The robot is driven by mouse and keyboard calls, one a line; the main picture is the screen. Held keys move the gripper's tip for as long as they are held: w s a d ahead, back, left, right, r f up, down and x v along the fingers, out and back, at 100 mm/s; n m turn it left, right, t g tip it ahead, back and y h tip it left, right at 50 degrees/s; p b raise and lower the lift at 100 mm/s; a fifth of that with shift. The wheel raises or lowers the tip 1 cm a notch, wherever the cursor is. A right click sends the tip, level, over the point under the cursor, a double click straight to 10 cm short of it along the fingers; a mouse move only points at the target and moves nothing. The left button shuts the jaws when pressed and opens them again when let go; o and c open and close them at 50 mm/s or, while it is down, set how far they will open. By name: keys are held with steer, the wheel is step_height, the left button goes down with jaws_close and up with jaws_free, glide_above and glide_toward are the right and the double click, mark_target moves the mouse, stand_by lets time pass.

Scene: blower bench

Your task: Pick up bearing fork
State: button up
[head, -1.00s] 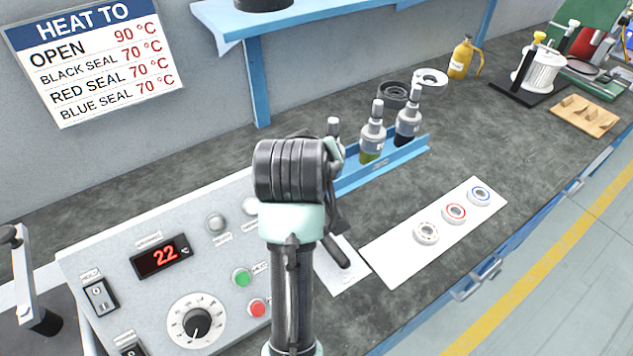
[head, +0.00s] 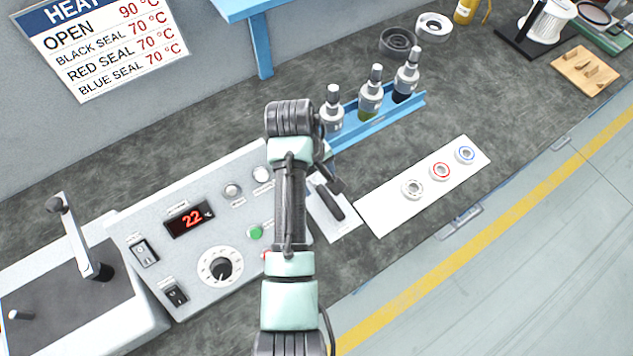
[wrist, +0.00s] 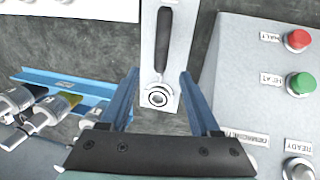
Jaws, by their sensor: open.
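The bearing fork, a tool with a long black handle (wrist: 163,45) and a round metal ring end, lies on a white card. It also shows in the head view as a dark bar (head: 329,201) just right of my arm. In the wrist view my gripper (wrist: 159,78) has its two blue fingers spread apart, with the ring end lying between them in the picture. The fingers hold nothing, and I cannot tell the height above the card. In the head view the fingers are mostly hidden by my arm.
A control panel (head: 150,225) reading 22 stands left of the card. A white strip (head: 385,213) with three bearings lies to the right. Dark bench is clear between them.

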mark_target(322, 190)
steer(key=shift+w+d+f, duration=0.1)
steer(key=shift+d+f, duration=0.05)
steer(key=shift+f, duration=0.9)
steer(key=shift+w+d+f, duration=0.15)
steer(key=shift+f, duration=0.95)
steer(key=shift+w+d+f, duration=0.1)
steer(key=shift+d+f, duration=0.05)
steer(key=shift+f, duration=0.9)
jaws_close()
steer(key=shift+w+r, duration=0.1)
